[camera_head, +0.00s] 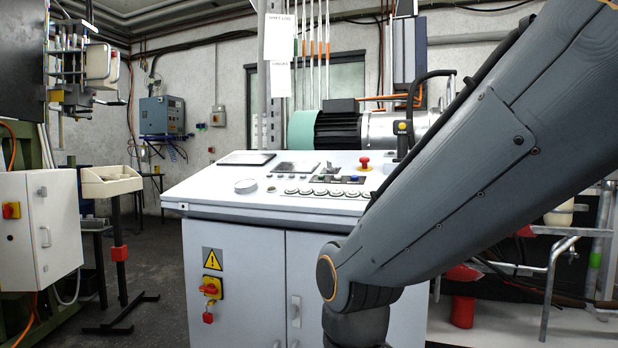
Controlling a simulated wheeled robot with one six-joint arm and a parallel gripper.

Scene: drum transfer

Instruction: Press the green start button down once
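A grey-white control console (225,187) stands in the middle of the view with a sloped top panel. A row of round pale-rimmed buttons (305,191) runs along the panel's lower right. I cannot make out a green button among them. My arm crosses the right side and hides the console's right end. My gripper is not in view.
The console's front cabinet has a red-yellow switch (210,288). A white switch box (38,230) and a tray on a stand (110,181) are at left. A motor with a teal end (302,135) sits behind the console. Dark floor is clear between the stand and console.

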